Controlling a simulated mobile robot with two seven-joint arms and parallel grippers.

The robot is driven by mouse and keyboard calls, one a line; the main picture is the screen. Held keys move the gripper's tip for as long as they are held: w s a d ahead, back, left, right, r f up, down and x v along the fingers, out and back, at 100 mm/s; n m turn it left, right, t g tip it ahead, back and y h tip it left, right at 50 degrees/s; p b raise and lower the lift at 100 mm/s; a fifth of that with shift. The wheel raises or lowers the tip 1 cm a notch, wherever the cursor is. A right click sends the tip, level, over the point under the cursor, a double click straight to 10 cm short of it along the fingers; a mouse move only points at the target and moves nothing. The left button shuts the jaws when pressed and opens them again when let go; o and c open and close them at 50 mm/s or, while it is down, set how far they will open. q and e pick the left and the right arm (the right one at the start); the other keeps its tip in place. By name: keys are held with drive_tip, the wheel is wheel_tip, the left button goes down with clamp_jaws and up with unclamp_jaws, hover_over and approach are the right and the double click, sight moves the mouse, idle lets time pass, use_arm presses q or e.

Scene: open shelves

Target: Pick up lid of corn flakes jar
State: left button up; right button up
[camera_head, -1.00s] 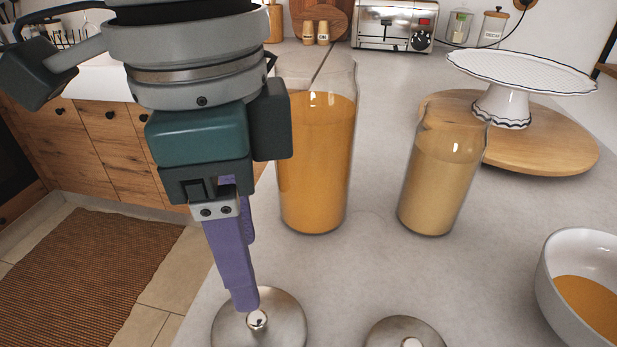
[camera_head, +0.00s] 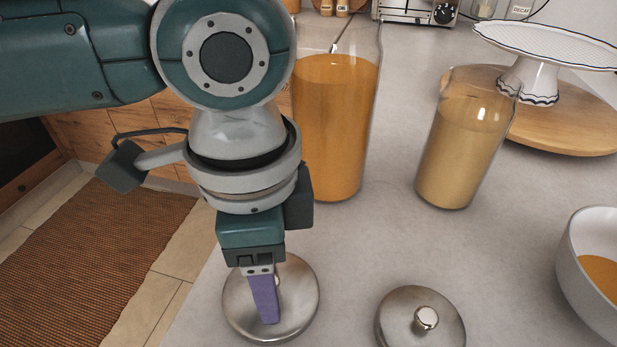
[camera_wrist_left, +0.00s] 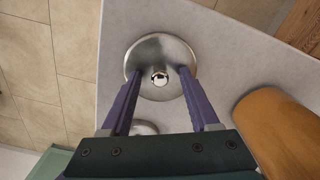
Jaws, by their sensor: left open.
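Two round metal lids with small knobs lie on the counter. The left lid (camera_head: 304,308), the larger one, is under my left gripper (camera_head: 270,312); the right lid (camera_head: 400,325) lies apart from it. In the left wrist view, my left gripper (camera_wrist_left: 159,73) is open, with its purple fingers on either side of the left lid's knob (camera_wrist_left: 159,78); the knob is not gripped. In the head view one finger partly hides this knob. A tall uncovered glass jar of orange contents (camera_head: 335,130) stands behind the left lid. My right gripper is not in view.
A smaller glass jar with tan contents (camera_head: 462,155) stands right of the tall one. A white bowl (camera_head: 575,260) is at the right edge. A cake stand (camera_head: 545,45) is on a round wooden board (camera_head: 575,130). The counter's left edge is close to the left lid.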

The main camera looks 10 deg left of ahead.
use_arm(q)
drive_tip(key=shift+c, duration=0.4)
clamp_jaws()
